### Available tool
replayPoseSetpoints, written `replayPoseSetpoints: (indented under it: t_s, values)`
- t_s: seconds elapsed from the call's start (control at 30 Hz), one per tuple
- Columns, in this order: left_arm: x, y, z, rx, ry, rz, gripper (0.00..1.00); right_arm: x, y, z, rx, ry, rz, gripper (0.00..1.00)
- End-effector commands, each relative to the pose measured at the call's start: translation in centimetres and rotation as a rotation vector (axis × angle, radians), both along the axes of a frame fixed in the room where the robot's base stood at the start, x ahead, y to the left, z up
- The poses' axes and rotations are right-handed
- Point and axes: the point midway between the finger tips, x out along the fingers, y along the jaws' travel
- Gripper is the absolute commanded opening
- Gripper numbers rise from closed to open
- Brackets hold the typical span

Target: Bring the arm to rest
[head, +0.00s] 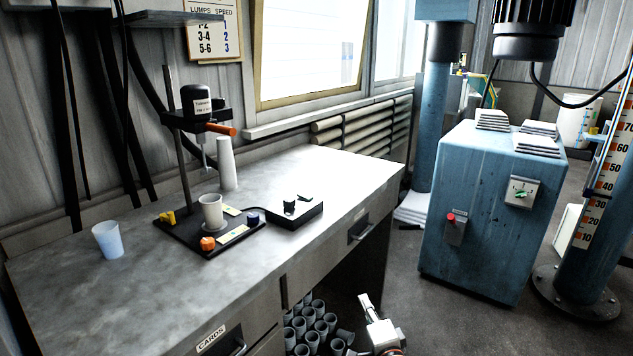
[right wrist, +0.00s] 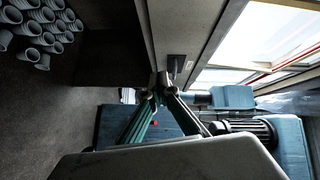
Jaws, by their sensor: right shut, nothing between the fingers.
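My right gripper (head: 366,302) shows at the bottom of the head view, in front of the bench's open knee space, below the bench top. In the right wrist view its two dark fingers (right wrist: 160,85) meet at their tips, shut with nothing between them. It appears clear of the bench. Most of the right arm is below the frame. My left gripper is in neither view.
The metal bench (head: 70,277) carries a small stirrer stand (head: 188,150), cups and a black box (head: 292,213). Several grey cups (head: 315,325) are under it. A blue cabinet (head: 475,220) stands right; the floor (head: 450,325) before it is clear.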

Motion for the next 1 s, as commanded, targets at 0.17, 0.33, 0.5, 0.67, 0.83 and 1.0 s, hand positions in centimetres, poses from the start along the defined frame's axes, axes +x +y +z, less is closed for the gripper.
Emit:
replayPoseSetpoints:
  t_s: [0.17,0.33,0.5,0.67,0.83,1.0]
  values:
    - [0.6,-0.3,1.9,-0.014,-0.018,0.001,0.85,-9.0,-1.6,-4.7,-0.377,0.060,0.080,0.00]
    - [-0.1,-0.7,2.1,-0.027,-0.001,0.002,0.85,-18.2,-2.7,-8.2,-0.740,0.113,0.195,0.00]
    - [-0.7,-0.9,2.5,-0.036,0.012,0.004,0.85,-27.7,-3.6,-10.2,-1.081,0.150,0.345,0.00]
    - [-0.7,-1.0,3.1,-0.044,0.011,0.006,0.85,-35.2,-4.3,-10.6,-1.333,0.166,0.484,0.00]
    - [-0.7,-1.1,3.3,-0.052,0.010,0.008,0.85,-39.3,-4.7,-10.5,-1.472,0.166,0.571,0.00]
    - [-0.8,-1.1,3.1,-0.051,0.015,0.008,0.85,-40.1,-4.8,-10.5,-1.499,0.166,0.588,0.00]
